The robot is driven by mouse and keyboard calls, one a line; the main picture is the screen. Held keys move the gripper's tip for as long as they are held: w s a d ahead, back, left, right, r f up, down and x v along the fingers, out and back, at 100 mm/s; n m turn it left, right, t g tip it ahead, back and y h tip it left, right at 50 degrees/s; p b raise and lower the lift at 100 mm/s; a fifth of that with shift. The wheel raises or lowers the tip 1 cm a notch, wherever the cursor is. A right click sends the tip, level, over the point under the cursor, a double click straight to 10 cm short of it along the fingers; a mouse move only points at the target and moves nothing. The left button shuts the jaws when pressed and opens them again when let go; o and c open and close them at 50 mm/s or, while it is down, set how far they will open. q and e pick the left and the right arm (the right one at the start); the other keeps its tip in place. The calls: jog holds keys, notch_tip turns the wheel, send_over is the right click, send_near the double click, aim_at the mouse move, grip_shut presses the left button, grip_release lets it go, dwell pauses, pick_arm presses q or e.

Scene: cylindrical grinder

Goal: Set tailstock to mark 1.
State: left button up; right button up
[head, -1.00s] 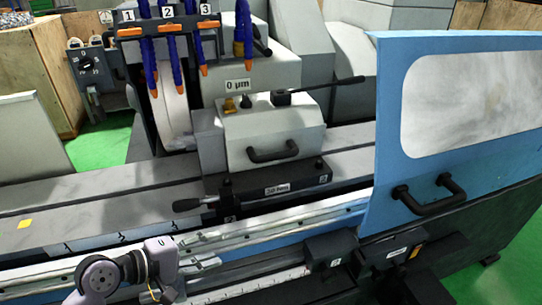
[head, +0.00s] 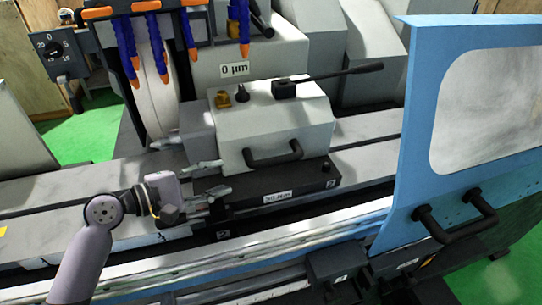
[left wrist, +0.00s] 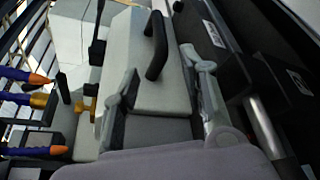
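The tailstock is a light grey block (head: 270,128) with a black front handle (head: 272,154) and a long black lever (head: 330,78) on top. It sits on a black base (head: 290,193) on the machine bed. My left gripper (head: 222,176) is open and empty at the left front corner of the tailstock and base. Whether it touches them I cannot tell. In the left wrist view its two fingers (left wrist: 160,70) stand apart, with the grey block behind them. The base's clamp lever is largely hidden by the gripper. Small number marks (head: 160,238) line the bed front, partly covered by my arm.
A blue door panel (head: 412,160) with a window and black handle stands at the right. Blue hoses with orange tips (head: 188,45) hang above the bed left of the tailstock. A dial (head: 57,52) is at upper left. The bed left of the gripper is clear.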

pick_arm(q)
jog(key=p, duration=0.2)
send_near(271, 162)
jog(key=x, duration=0.3)
jog(key=p+x, duration=0.1)
jog(key=x, duration=0.5)
jog(key=shift+w+f, duration=0.35)
jog(key=shift+w, duration=0.15)
jog(key=shift+w+d, duration=0.15)
jog(key=shift+d, duration=0.05)
jog(key=shift+w+d+f, duration=0.1)
jog(key=shift+d+f, duration=0.05)
pick_arm(e)
jog(key=r, duration=0.3)
jog(key=shift+s+d+r, duration=0.15)
jog(key=shift+s+r, duration=0.15)
jog(key=shift+r, duration=0.05)
jog(key=shift+s, duration=0.1)
pick_arm(q)
grip_shut()
